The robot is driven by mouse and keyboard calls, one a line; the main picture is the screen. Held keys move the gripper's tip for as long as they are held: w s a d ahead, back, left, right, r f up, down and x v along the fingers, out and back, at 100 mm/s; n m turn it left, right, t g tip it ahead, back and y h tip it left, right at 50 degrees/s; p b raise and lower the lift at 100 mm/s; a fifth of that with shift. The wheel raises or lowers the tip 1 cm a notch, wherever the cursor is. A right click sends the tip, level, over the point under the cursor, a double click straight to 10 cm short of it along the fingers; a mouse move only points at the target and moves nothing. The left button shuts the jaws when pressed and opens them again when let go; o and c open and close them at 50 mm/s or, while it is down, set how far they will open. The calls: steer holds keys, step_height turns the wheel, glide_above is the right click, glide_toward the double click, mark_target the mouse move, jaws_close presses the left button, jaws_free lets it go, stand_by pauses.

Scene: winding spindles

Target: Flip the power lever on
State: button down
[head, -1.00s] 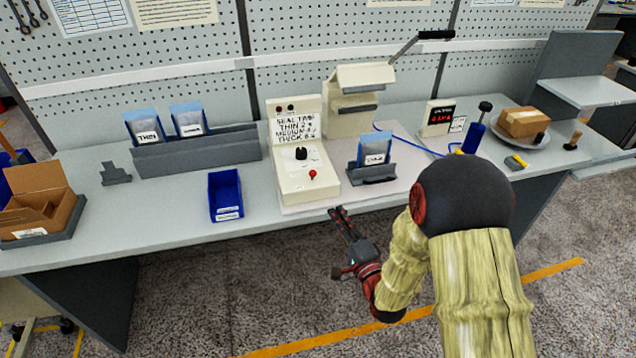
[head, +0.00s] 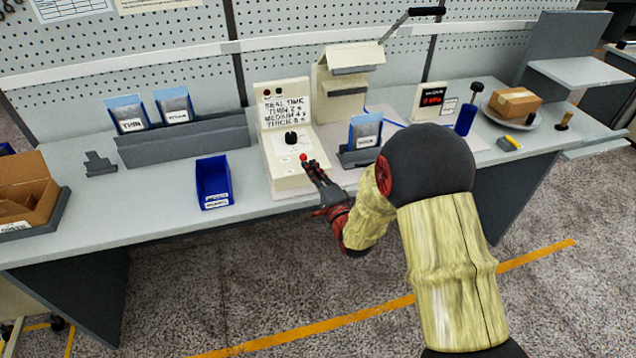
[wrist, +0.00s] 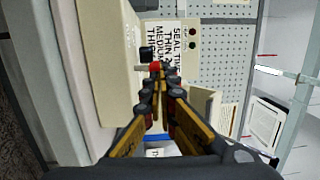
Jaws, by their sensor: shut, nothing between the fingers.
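The small red-tipped lever (head: 303,157) stands on the sloping front of the cream sealer control box (head: 286,181), below a black knob (head: 291,138). I take it to be the power lever; its exact tilt is too small to tell. My gripper (head: 310,167) is shut and empty, with its tips at the lever, just to its lower right. In the wrist view the red tip (wrist: 154,67) shows right by the fingertips (wrist: 157,80), which partly cover it. I cannot tell whether they touch.
A blue bin (head: 213,183) stands left of the control box. A grey stand with a pouch (head: 365,132) is close on the right. The sealer press (head: 345,88) with its raised handle is behind. A red-lit display (head: 432,100) stands farther right.

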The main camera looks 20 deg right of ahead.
steer(key=shift+w+a+r, duration=0.1)
steer(key=shift+w, duration=0.65)
steer(key=shift+r, duration=0.15)
steer(key=shift+r+p, duration=0.1)
steer(key=shift+p, duration=0.4)
steer(key=shift+w+g, duration=0.1)
steer(key=shift+g, duration=0.3)
